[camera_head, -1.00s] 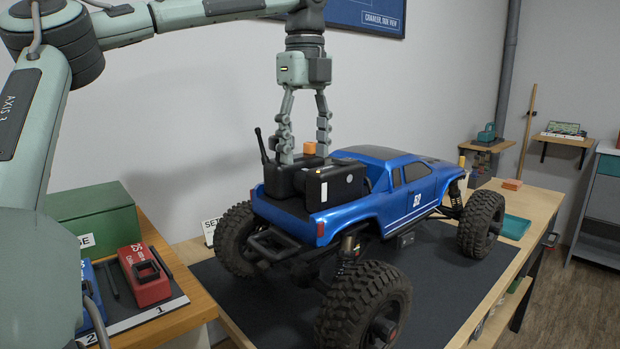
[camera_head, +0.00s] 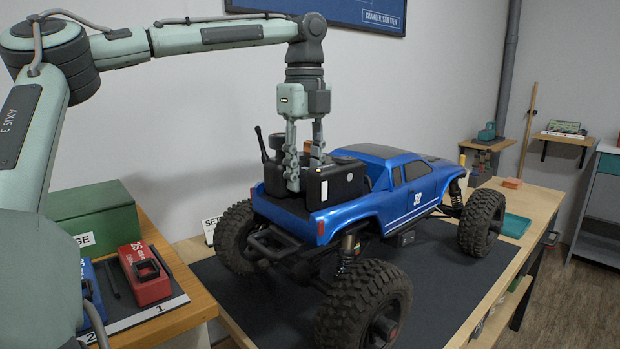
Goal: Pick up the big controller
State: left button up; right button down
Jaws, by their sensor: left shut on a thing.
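Two black controller boxes sit in the bed of the blue truck (camera_head: 415,195). The left one has a thin upright antenna (camera_head: 275,178). The right one looks larger and has small pale marks on its face (camera_head: 338,186). My left gripper (camera_head: 304,172) points straight down among them. Its near finger reaches down between the two boxes, and the tip of its far finger is hidden behind the larger box. It is shut on what appears to be this larger controller, which still looks seated in the bed. An orange block is mostly hidden behind the fingers. My right gripper is not in view.
The truck stands on a dark mat (camera_head: 245,308) on a wooden bench. A green box (camera_head: 92,217) and a red item (camera_head: 146,275) are on the wooden table at left. A teal tray (camera_head: 514,226) lies at the bench's far right. The wall is close behind.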

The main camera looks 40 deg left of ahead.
pick_arm(q)
grip_shut()
jog(key=shift+r, duration=0.1)
